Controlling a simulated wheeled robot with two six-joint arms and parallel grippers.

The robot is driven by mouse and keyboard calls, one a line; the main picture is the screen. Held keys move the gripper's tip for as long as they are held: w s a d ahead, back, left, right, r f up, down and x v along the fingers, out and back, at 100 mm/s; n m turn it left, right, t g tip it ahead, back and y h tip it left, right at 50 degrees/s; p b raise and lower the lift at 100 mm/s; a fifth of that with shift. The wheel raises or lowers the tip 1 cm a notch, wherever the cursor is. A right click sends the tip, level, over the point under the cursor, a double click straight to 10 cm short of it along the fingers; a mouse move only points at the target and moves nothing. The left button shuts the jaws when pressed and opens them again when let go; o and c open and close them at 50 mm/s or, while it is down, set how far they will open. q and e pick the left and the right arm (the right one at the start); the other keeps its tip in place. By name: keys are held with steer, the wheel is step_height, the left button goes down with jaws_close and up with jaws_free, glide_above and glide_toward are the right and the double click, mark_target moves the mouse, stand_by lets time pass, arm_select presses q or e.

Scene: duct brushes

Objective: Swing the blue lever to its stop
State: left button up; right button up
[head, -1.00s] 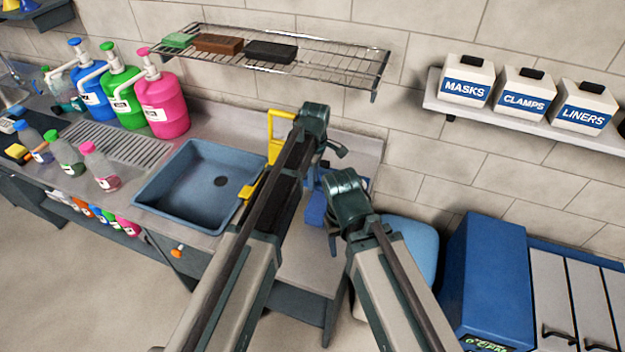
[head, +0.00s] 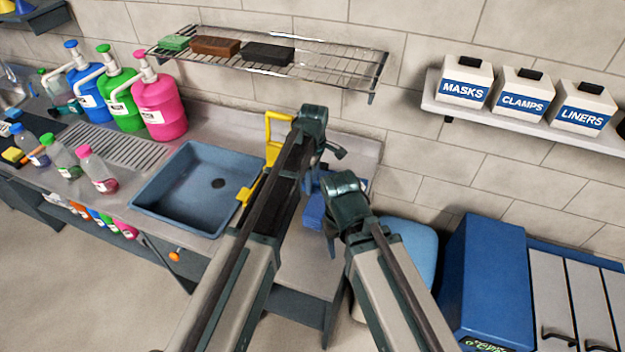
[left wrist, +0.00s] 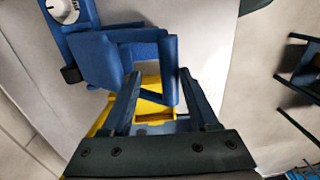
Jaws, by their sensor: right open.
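The blue lever (left wrist: 170,68) shows in the left wrist view as a bar joined to a larger blue body (left wrist: 100,58). My left gripper (left wrist: 160,88) has its two dark fingers apart, with the lever's bar between them, nearer the right finger. I cannot tell if they touch. In the head view the blue fixture (head: 316,208) is partly hidden behind my arms. My left gripper (head: 335,151) is above it, mostly hidden by its own wrist. My right gripper (head: 332,244) hangs low beside the fixture, its fingertips hard to make out.
A yellow frame (head: 274,152) stands by the blue sink (head: 160,197). A wire shelf (head: 340,66) hangs above the counter. A blue cabinet (head: 487,265) stands to the right. Pink, green and blue jugs (head: 160,108) stand at the left. The floor at lower left is clear.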

steer(key=shift+r, duration=0.1)
step_height(320, 180, up, 14)
steer(key=p, duration=1.3)
steer(key=shift+f+p, duration=0.25)
steer(key=shift+p, duration=0.1)
